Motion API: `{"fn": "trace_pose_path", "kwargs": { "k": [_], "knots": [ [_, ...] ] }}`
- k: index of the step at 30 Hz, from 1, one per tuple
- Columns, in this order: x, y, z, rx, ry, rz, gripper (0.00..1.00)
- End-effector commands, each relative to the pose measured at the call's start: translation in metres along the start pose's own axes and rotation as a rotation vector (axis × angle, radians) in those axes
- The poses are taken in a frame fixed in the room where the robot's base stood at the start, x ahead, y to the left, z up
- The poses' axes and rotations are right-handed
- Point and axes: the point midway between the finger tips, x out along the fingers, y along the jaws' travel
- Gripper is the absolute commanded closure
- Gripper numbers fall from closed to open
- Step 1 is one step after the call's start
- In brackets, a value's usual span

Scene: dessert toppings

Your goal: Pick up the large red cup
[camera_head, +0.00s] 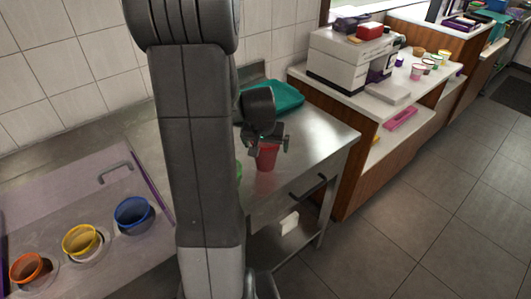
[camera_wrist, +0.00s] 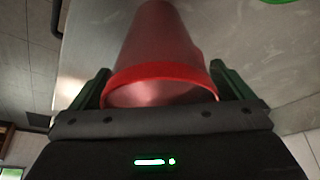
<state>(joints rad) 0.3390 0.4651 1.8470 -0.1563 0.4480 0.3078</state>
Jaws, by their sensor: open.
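The large red cup (camera_head: 266,157) stands on the steel counter near its right end in the head view. In the wrist view the red cup (camera_wrist: 158,62) fills the upper middle, with its rim towards my gripper. My gripper (camera_head: 268,140) is at the cup in the head view. In the wrist view my gripper (camera_wrist: 161,88) is open, with one dark green finger on each side of the cup's rim. I cannot tell whether either finger touches the cup.
A teal tray (camera_head: 287,98) lies behind the cup on the steel counter (camera_head: 318,140). A green item (camera_head: 239,170) is partly hidden behind my arm. Orange, yellow and blue cups (camera_head: 133,215) sit at the lower left. A white machine (camera_head: 340,62) stands on the shelf unit at right.

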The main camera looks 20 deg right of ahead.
Motion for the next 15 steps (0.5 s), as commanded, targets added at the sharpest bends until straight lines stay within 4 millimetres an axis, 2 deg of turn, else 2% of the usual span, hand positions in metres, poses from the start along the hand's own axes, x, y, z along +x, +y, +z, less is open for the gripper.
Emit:
{"fn": "trace_pose_path", "kwargs": {
  "k": [6, 12, 15],
  "knots": [
    [0.0002, 0.0001, 0.0000, 0.000, 0.000, 0.000, 0.02],
    [0.0000, 0.0000, -0.0001, 0.000, 0.001, 0.000, 0.41],
    [0.0000, 0.0000, -0.0002, 0.000, 0.001, 0.000, 0.42]
  ]
}}
